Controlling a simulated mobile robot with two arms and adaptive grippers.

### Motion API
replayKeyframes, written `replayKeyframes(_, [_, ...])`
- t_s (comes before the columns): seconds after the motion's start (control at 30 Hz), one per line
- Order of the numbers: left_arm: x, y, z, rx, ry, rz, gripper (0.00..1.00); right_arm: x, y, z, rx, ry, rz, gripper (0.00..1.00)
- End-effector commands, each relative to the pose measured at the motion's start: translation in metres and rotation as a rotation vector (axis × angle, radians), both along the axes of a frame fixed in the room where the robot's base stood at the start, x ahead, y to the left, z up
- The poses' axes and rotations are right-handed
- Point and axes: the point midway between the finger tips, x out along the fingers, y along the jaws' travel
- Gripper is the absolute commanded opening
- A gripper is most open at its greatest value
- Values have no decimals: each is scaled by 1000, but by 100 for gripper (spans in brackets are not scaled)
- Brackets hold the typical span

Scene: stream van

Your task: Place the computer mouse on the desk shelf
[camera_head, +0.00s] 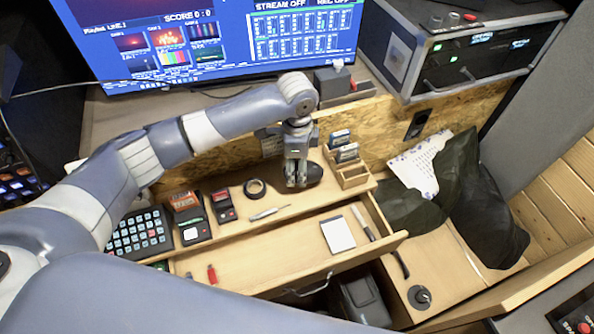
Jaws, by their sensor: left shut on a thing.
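The computer mouse (313,173) is a dark rounded shape at the tips of my left gripper (296,181). The gripper points down and is shut on it, and its fingers hide part of the mouse. The mouse is at the wooden desk shelf (235,228), between the black tape roll and the wooden card holder. I cannot tell whether it rests on the surface or hangs just above it. My right gripper is not in view.
The shelf also bears a black tape roll (255,188), a pen-like tool (270,213), a wooden card holder (350,174) and small devices. An open drawer (270,262) below holds a white notepad (338,234). A monitor (220,45) stands behind. A dark bag (485,205) lies at right.

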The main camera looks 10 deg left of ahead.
Motion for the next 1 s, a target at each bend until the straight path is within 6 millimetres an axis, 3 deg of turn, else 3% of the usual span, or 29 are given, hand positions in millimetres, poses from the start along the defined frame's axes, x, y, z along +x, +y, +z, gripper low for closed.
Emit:
replayKeyframes(0.13, [3, 0, -6, 0, 2, -1, 25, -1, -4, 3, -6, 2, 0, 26])
replayKeyframes(0.37, [3, 0, -34, 1, 1, -2, 25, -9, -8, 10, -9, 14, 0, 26])
replayKeyframes(0.73, [3, 0, -39, 0, 0, -1, 25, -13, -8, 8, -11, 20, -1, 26])
replayKeyframes(0.77, [3, 1, -38, 0, -1, -2, 55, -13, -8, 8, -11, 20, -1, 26])
replayKeyframes(0.83, [3, 1, -38, 0, -1, -2, 71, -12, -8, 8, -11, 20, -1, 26])
replayKeyframes(1.0, [3, 1, -38, 0, 0, -1, 71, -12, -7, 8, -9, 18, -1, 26])
